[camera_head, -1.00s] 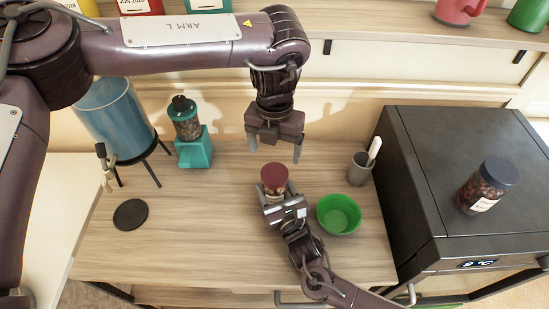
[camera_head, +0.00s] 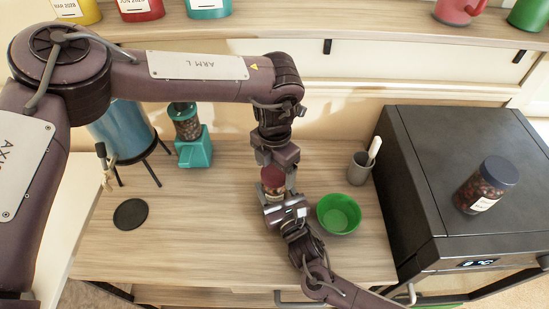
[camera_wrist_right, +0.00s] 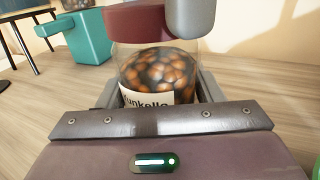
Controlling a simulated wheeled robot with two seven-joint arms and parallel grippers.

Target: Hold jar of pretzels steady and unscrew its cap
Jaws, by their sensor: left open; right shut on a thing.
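The jar (camera_head: 274,187) stands upright on the wooden table with a dark red cap (camera_head: 271,174). In the right wrist view the clear jar (camera_wrist_right: 158,72) holds round brown pieces behind a partly hidden label, and its cap (camera_wrist_right: 135,20) is cut off by the top edge. My right gripper (camera_head: 279,197) is shut on the jar's body from the front. My left gripper (camera_head: 276,174) points down over the jar, open, its fingers beside the cap. One grey left finger (camera_wrist_right: 189,17) shows in front of the cap's right part. Whether it touches the cap is unclear.
A green bowl (camera_head: 338,214) sits close right of the jar, with a grey cup (camera_head: 360,168) behind it. A teal grinder (camera_head: 194,150) and blue tank (camera_head: 122,133) stand left. Another jar (camera_head: 486,186) stands on the black appliance (camera_head: 455,150).

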